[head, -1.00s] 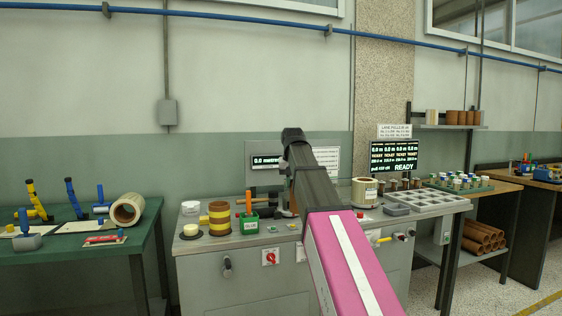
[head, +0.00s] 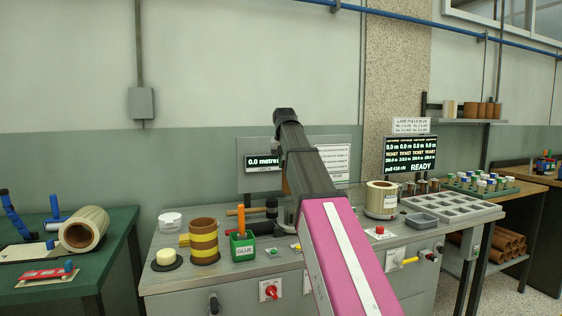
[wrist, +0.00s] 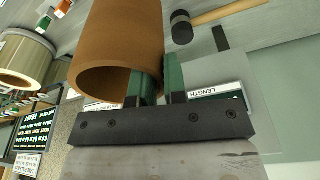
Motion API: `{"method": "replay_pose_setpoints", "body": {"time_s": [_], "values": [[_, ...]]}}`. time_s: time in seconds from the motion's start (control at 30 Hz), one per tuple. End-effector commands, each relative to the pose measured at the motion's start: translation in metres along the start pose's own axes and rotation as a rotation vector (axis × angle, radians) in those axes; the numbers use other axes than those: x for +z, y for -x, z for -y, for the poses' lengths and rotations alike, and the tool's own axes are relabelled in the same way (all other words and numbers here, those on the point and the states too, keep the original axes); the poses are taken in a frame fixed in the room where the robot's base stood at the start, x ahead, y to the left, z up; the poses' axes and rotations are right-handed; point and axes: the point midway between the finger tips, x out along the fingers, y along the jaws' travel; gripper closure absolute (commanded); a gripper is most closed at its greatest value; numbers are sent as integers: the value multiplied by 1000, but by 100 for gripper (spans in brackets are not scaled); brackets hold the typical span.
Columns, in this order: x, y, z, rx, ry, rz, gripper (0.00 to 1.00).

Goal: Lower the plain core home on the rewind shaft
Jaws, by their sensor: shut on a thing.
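The plain core (wrist: 122,42) is a bare brown tube, large in the wrist view, its open end facing the camera. My gripper (wrist: 161,84) is shut on its wall at the right side of that end, with green finger pads. In the head view my arm covers the gripper and most of the core; a brown sliver beside the arm may be the core. I cannot make out the rewind shaft in either view, so the core's position relative to it cannot be told.
The bench (head: 190,277) holds a yellow-banded brown tube (head: 204,240), a green glue box (head: 243,246), a black-headed mallet (wrist: 182,27), a cream roll (head: 381,199) and a grey compartment tray (head: 452,207). A length display (head: 263,161) stands behind. A green table (head: 105,255) is at left.

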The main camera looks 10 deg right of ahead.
Motion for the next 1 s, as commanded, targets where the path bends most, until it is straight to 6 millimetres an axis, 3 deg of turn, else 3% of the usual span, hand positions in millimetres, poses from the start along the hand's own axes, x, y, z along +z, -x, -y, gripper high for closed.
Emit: {"method": "replay_pose_setpoints", "body": {"time_s": [0.27, 0.7, 1.0], "values": [[2, -7, 0, 0, 0, 0, 100], [9, -40, 0, 2, 0, 0, 100], [9, -44, 0, 2, -1, -1, 100]]}}
